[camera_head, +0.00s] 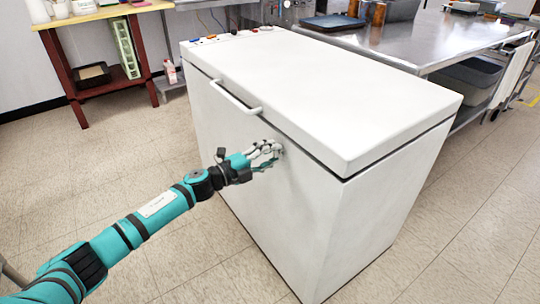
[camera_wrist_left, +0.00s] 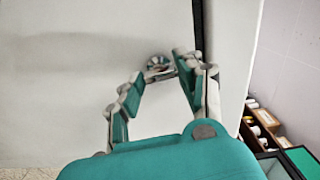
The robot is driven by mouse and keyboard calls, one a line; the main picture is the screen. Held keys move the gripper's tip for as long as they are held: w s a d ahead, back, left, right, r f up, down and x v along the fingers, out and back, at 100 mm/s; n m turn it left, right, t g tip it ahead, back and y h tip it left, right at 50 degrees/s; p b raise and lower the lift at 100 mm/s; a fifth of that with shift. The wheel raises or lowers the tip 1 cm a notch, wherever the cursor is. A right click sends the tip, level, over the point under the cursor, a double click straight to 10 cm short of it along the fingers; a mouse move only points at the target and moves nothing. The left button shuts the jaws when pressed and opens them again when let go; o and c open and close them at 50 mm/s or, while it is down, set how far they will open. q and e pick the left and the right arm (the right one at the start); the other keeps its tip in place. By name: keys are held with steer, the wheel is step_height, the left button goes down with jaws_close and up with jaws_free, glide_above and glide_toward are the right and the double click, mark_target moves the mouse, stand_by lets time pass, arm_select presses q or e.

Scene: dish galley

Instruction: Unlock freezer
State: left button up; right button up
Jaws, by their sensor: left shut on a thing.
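The white chest freezer (camera_head: 290,150) stands in the middle of the head view with its lid (camera_head: 330,85) down. A handle (camera_head: 236,98) sits at the lid's front edge. A small round metal lock (camera_wrist_left: 158,61) is on the freezer's front face, just below the dark lid seam. My left gripper (camera_head: 274,152) is at this front face, with its fingertips around the lock. In the left wrist view the left gripper (camera_wrist_left: 162,73) is shut on the small metal part at the lock. The fingers partly hide the lock, and I cannot tell its turn position. My right gripper is not in view.
A steel counter (camera_head: 420,38) with trays stands behind the freezer at the right. A red-legged table (camera_head: 98,17) with a green rack (camera_head: 126,48) is at the back left. The tiled floor (camera_head: 120,150) left of the freezer is clear.

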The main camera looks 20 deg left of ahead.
arm_select(q)
steer(key=shift+f+m, duration=0.1)
steer(key=shift+m, duration=0.4)
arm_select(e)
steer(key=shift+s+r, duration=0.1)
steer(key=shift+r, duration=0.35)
arm_select(q)
steer(key=o, duration=1.2)
steer(key=shift+c, duration=0.2)
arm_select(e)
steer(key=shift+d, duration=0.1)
arm_select(q)
steer(key=v, duration=1.2)
